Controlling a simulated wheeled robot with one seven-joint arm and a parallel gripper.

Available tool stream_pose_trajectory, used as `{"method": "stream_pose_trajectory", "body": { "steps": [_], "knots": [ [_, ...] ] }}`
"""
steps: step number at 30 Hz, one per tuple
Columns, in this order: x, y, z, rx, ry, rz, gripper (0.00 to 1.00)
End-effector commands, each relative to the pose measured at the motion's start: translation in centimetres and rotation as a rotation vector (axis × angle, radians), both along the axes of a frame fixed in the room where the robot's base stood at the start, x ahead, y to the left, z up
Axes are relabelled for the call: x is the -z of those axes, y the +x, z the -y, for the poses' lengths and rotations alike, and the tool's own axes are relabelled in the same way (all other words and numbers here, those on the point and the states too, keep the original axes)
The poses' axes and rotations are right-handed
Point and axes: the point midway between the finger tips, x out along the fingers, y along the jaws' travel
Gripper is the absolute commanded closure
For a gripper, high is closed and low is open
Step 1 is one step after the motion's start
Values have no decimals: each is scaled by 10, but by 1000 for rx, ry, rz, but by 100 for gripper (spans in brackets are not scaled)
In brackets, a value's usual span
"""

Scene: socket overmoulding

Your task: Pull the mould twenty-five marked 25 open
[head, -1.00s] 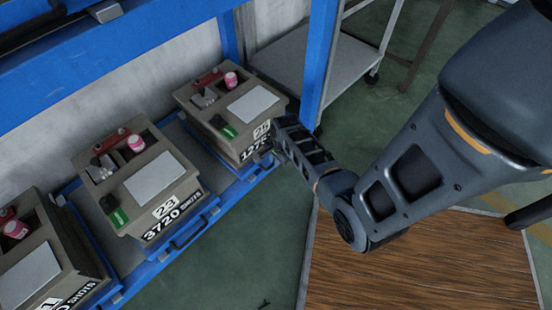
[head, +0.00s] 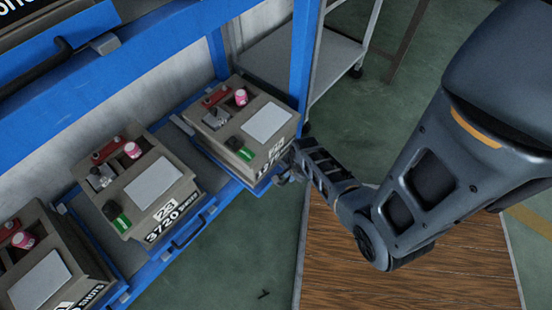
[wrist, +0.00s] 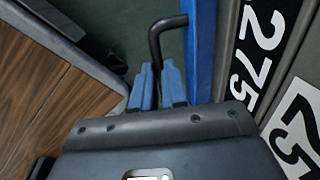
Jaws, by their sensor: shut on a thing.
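Mould twenty-five (head: 232,137) is the rightmost grey-brown block on the blue rack in the head view. Its front number is hard to read there. In the wrist view its white label (wrist: 298,128) shows a 25 and its black-and-white shots plate (wrist: 258,45) shows 275. My gripper (head: 284,178) is at the lower front of this mould. In the wrist view the blue fingertips of my gripper (wrist: 160,85) are shut on the black bar handle (wrist: 156,42), which stands out from the blue drawer front (wrist: 201,45).
Mould 23 (head: 157,187), marked 3720 shots, stands to the left, with another mould (head: 38,278) beyond it. A blue rack post (head: 303,55) rises right of mould twenty-five. A grey trolley (head: 285,60) stands behind. A wood-topped surface (head: 400,270) lies below my arm.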

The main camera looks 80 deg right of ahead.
Motion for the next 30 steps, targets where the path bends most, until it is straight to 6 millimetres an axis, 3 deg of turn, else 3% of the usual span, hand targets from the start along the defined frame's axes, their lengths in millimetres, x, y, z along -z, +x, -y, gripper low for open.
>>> {"method": "stream_pose_trajectory", "body": {
  "steps": [1,18,30],
  "knots": [
    [-5,-15,-11,1,6,-4,100],
    [-1,-151,-94,1,6,-3,100],
    [1,-226,-139,-1,4,-1,100]
  ]
}}
